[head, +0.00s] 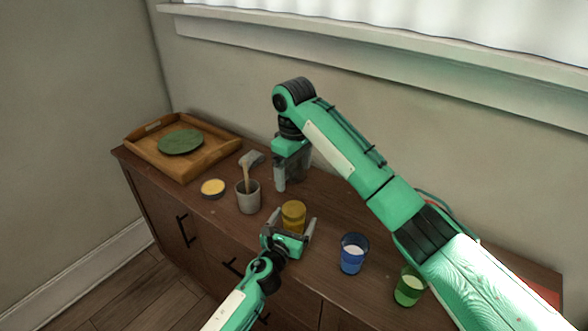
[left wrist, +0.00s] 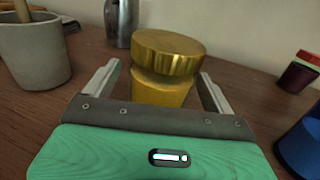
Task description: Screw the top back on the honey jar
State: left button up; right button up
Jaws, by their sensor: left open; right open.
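The honey jar (head: 293,214) stands upright on the wooden cabinet, amber-yellow. In the left wrist view its gold lid (left wrist: 168,50) sits on top of the jar body (left wrist: 160,91), a little offset to the right; I cannot tell whether it is threaded. My left gripper (head: 290,226) is open, low at the jar's near side, its fingers on either side with visible gaps in the wrist view. My right gripper (head: 292,178) is open, pointing down behind and above the jar, holding nothing visible.
A blue cup (head: 353,255) and green cup (head: 409,288) stand right. A wooden tray (head: 207,167) with a green plate (head: 180,141) is at far left.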

pick_arm(q)
jog(key=v, duration=1.2)
jog(key=shift+s, duration=0.1)
jog(key=shift+f, duration=0.1)
